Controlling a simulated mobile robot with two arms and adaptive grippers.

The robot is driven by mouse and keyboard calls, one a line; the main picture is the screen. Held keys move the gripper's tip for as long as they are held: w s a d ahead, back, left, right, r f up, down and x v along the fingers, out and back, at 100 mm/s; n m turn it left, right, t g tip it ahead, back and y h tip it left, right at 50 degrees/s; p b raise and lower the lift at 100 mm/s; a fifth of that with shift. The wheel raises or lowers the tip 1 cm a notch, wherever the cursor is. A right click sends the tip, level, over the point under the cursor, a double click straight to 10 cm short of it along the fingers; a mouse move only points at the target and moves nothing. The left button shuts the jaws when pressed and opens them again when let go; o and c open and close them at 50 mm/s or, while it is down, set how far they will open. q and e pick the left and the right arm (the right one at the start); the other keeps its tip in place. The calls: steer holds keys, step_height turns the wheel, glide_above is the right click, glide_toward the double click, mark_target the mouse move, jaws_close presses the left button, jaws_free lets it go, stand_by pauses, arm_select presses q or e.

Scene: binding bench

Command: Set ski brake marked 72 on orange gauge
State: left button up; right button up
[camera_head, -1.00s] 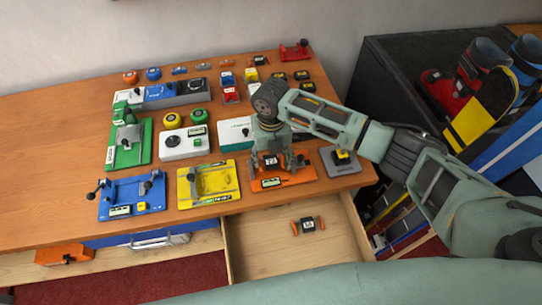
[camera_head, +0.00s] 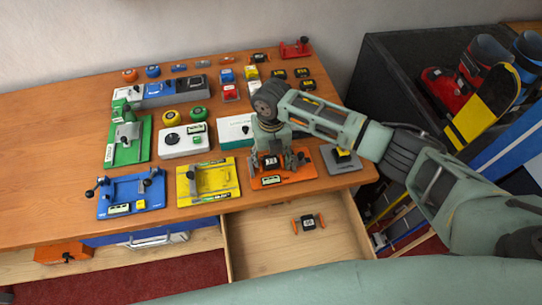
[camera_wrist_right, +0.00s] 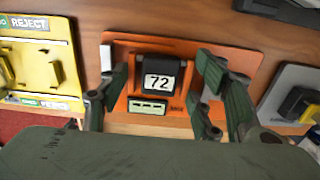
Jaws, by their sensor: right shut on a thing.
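The orange gauge (camera_head: 302,175) is a flat plate near the bench's front edge, right of the yellow gauge; it also shows in the right wrist view (camera_wrist_right: 118,60). The ski brake marked 72 (camera_wrist_right: 158,75) is a black block with a white label, over the middle of the orange gauge. My right gripper (camera_head: 272,163) comes down over the gauge, shut on this brake, with its fingers on either side. Whether the brake touches the plate I cannot tell. My left gripper is not in view.
The yellow gauge (camera_head: 222,194) and the blue gauge (camera_head: 150,189) lie to the left. A grey plate with a black and yellow block (camera_head: 343,156) is close on the right. An open drawer (camera_head: 265,250) below holds another brake (camera_head: 307,222). Bare bench lies at far left.

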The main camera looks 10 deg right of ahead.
steer(key=o, duration=1.3)
steer(key=shift+c, duration=0.2)
steer(key=shift+s, duration=0.1)
steer(key=shift+c, duration=1.2)
step_height(320, 180, up, 12)
steer(key=p, duration=1)
steer(key=shift+f, duration=0.2)
